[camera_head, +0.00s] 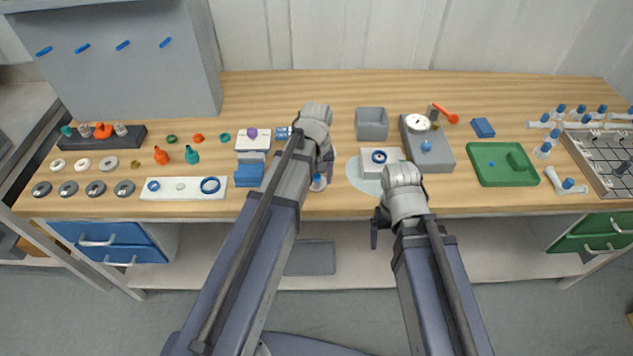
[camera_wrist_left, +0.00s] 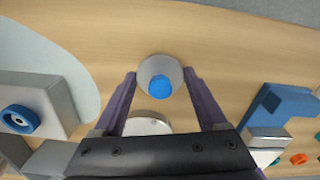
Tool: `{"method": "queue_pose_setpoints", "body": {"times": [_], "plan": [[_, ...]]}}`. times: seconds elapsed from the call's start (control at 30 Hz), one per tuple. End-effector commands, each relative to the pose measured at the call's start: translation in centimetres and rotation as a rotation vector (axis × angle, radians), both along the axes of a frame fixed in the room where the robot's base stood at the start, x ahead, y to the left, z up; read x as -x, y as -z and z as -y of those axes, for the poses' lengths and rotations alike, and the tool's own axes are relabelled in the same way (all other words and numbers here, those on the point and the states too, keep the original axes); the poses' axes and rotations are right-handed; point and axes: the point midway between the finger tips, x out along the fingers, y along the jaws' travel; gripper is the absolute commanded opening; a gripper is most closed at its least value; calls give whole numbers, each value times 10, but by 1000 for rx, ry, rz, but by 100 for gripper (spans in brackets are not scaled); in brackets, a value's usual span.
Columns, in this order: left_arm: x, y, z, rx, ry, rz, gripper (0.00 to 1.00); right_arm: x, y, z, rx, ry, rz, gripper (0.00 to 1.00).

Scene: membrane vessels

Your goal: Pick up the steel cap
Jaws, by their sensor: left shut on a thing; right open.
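The steel cap (camera_head: 318,184) is a round grey piece with a blue centre, near the front edge of the bench. It also shows in the left wrist view (camera_wrist_left: 149,67), between the two fingertips. My left gripper (camera_wrist_left: 161,74) is shut on it, one finger against each side. In the head view my left gripper (camera_head: 325,168) is partly hidden by its own wrist. I cannot tell whether the cap touches the bench. My right gripper (camera_head: 381,226) is open and empty, in front of the bench edge.
A second pale round piece (camera_wrist_left: 147,126) lies partly hidden behind my left gripper's palm. A blue block (camera_head: 249,175) stands left of the arm. A white block with a blue ring (camera_head: 368,165) and a gauge box (camera_head: 429,152) stand right. The rear bench middle is clear.

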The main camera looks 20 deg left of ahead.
Motion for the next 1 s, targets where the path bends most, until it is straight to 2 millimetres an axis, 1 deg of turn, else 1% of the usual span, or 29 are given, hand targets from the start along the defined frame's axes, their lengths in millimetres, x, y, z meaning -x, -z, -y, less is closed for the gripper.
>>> {"method": "queue_pose_setpoints", "body": {"times": [0.03, 0.07, 0.43, 0.77, 0.87, 1.0], "plan": [[0, 0, 0, 0, 0, 0, 50, 0, 0, 0, 0, 0, 0, 89], [0, 0, 0, 0, 0, 0, 47, 0, 0, 0, 0, 0, 0, 89], [0, 0, 0, 0, 0, 0, 6, 0, 0, 0, 0, 0, 0, 89], [0, -3, 0, 0, 0, 0, 6, 0, -3, 0, 0, 0, 0, 89], [0, -9, 0, 0, 0, 0, 6, 0, -9, 0, 0, 0, 0, 89], [0, -22, 0, 0, 0, 0, 6, 0, -22, 0, 0, 0, 0, 89]]}}
